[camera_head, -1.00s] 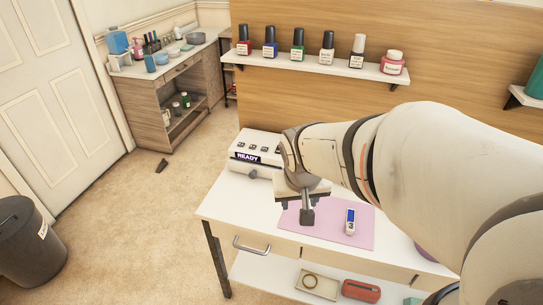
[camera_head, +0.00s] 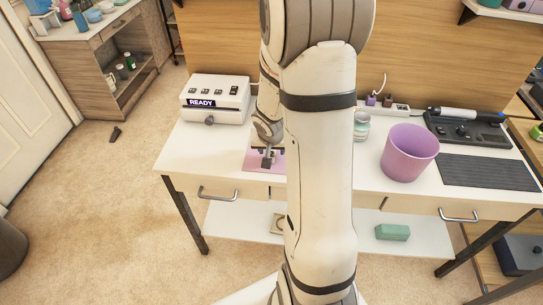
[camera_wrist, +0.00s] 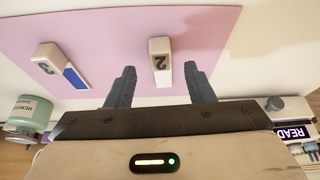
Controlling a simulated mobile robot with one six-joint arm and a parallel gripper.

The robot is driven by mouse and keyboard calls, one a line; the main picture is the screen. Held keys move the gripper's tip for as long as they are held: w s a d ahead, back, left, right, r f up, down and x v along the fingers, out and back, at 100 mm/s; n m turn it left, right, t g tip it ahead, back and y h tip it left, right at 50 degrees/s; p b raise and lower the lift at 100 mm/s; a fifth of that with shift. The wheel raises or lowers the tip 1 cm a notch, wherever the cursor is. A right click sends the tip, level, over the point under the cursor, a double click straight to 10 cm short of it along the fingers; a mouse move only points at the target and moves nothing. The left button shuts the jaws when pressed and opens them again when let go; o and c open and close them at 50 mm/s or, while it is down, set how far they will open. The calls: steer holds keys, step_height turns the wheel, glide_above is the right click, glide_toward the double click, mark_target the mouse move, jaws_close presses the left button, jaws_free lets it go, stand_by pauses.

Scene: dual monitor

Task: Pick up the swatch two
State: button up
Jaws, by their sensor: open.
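Swatch two (camera_wrist: 160,58), a pale stick marked "2", lies on the pink mat in the wrist view. Its white lower part points toward my gripper (camera_wrist: 161,72). My gripper is open, with one finger on each side of the swatch and a gap visible on both sides. In the head view my gripper (camera_head: 268,158) is over the left part of the pink mat (camera_head: 251,160). Swatch two cannot be made out there, and my arm hides much of the mat.
Swatch three (camera_wrist: 62,66), with a blue patch, lies left of swatch two. A remover jar (camera_wrist: 30,112) stands beyond the mat. The white READY device (camera_head: 215,98) is left of my gripper. A purple bin (camera_head: 409,155) and a dark mat (camera_head: 487,172) are further right.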

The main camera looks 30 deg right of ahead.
mark_target(271, 154)
steer(key=b+x, duration=0.1)
steer(key=x, duration=0.2)
steer(key=shift+a, duration=0.1)
steer(key=shift+c, duration=0.2)
jaws_close()
